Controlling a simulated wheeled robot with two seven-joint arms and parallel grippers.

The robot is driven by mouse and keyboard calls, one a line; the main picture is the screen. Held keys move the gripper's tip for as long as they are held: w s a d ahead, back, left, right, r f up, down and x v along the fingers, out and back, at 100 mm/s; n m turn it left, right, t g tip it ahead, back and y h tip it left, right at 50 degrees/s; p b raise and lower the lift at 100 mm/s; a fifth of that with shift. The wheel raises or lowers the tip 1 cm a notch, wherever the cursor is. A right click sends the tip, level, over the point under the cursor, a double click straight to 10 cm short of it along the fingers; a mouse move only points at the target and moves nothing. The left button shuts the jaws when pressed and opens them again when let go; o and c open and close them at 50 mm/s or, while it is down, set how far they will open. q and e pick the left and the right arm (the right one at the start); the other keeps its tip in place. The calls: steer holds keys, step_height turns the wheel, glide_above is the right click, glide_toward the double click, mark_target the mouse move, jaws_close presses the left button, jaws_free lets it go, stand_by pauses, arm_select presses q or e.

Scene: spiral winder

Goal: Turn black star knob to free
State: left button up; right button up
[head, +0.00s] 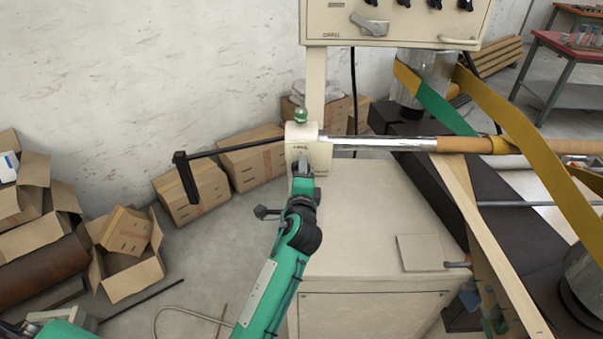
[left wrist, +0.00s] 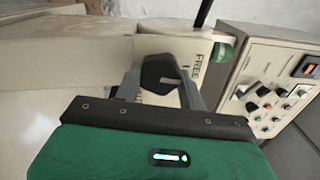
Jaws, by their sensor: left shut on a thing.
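The black star knob (left wrist: 161,76) sits on the pale face of the winder's end housing (head: 300,132). In the left wrist view it lies between the two grey fingers of my left gripper (left wrist: 160,88), which is shut on it. A light mark shows on the knob's right side. The printed word FREE (left wrist: 199,68) is to the right of the knob, with other lettering partly hidden by a finger. In the head view my left gripper (head: 303,166) reaches up to the housing's front and hides the knob. My right gripper is not in view.
A shiny shaft (head: 385,143) runs right. The beige cabinet (head: 370,220) stands below; a control box (head: 400,20) hangs above. Cardboard boxes (head: 190,192) line the wall.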

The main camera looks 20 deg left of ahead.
arm_select(q)
steer(key=shift+f, duration=0.1)
steer(key=o, duration=1)
steer(key=shift+c, duration=0.2)
steer(key=b+v, duration=0.3)
steer(key=v, duration=1.1)
steer(key=shift+w, duration=0.1)
